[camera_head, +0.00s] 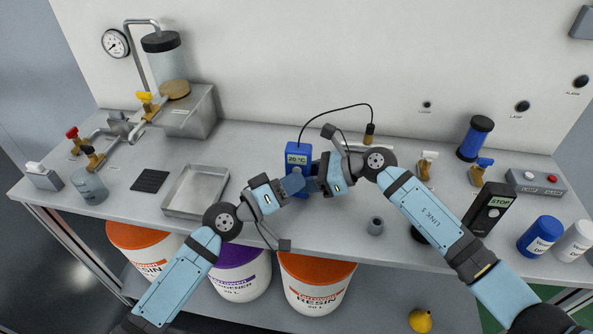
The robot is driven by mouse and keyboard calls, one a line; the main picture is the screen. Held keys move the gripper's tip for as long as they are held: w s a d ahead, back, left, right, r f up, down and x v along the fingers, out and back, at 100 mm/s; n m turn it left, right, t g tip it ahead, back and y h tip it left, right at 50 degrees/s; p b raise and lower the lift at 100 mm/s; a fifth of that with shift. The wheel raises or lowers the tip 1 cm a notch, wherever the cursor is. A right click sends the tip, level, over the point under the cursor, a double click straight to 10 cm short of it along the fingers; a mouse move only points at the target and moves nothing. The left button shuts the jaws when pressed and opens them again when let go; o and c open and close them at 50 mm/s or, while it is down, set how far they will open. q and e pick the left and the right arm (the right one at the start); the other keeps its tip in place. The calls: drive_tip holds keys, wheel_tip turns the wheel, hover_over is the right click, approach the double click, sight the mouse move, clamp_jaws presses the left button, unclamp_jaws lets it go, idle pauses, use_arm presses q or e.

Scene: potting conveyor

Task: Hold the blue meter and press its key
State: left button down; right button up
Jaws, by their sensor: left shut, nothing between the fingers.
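The blue meter (298,149) stands upright near the middle of the bench, its display reading about 20 °C. A black cable runs from its top to a brass-coloured probe (370,133) at the right. My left gripper (294,184) is shut and empty, its tips in front of the lower part of the meter. They hide the key, and I cannot tell whether they touch it. My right gripper (312,178) is at the meter's right side. Its fingertips are largely hidden, so I cannot tell whether they grip the meter.
A metal tray (167,208) and a black ribbed pad (150,181) lie to the left. A dark STOP device (490,207), a blue cylinder (475,138) and a button box (536,182) stand at the right.

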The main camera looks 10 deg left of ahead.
use_arm(q)
drive_tip(key=shift+s, duration=0.8)
drive_tip(key=shift+s, duration=2.5)
use_arm(e)
drive_tip(key=o, duration=0.9)
drive_tip(key=shift+d, duration=0.1)
